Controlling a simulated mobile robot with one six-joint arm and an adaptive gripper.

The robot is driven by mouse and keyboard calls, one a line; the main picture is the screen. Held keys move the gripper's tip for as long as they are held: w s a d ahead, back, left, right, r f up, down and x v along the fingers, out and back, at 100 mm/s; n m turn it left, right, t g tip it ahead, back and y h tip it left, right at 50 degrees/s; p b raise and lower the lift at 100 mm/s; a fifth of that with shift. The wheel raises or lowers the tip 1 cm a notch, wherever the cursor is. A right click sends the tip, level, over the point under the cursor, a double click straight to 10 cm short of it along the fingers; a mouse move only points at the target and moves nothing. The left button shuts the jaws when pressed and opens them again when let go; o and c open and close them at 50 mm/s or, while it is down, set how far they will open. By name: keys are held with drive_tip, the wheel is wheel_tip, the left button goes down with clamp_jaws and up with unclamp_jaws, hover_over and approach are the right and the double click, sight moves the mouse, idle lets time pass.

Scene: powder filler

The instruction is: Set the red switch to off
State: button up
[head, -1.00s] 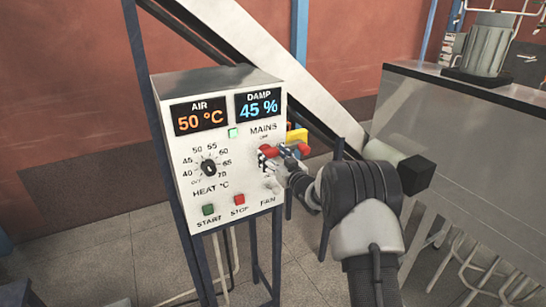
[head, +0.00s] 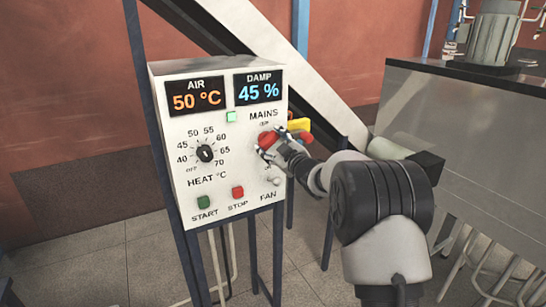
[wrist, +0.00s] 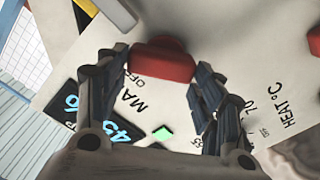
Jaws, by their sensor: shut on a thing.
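The red switch (head: 267,139) sits under the MAINS label at the upper right of the white control panel's front. In the wrist view the red switch (wrist: 162,61) is a wide rounded red handle at the far end of the jaws, near the word OFF. My gripper (head: 274,146) is at the switch and is shut on it, with one finger on each side of the handle in the wrist view. The gripper hides part of the switch in the head view, so its exact turn is hard to tell.
The white panel (head: 183,190) also carries a black HEAT dial (head: 205,153), a green START button (head: 203,202), a red STOP button (head: 237,192) and a FAN toggle (head: 273,181). A yellow part (head: 300,125) shows behind the gripper. A grey metal machine (head: 480,140) stands at the right.

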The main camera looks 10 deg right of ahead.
drive_tip(key=n+b, duration=0.3)
drive_tip(key=b, duration=0.1)
drive_tip(key=n+b, duration=0.2)
drive_tip(key=shift+s+a+f+n+b, duration=0.1)
drive_tip(key=shift+a+f+n+b, duration=0.1)
drive_tip(key=shift+f+n+b, duration=0.1)
drive_tip(key=n+b, duration=0.3)
drive_tip(key=shift+a+n+b, duration=0.1)
drive_tip(key=shift+n+b, duration=0.65)
drive_tip(key=shift+n, duration=0.25)
drive_tip(key=o, duration=1)
drive_tip(key=shift+o, duration=0.2)
drive_tip(key=v, duration=1.2)
drive_tip(key=shift+r, duration=0.1)
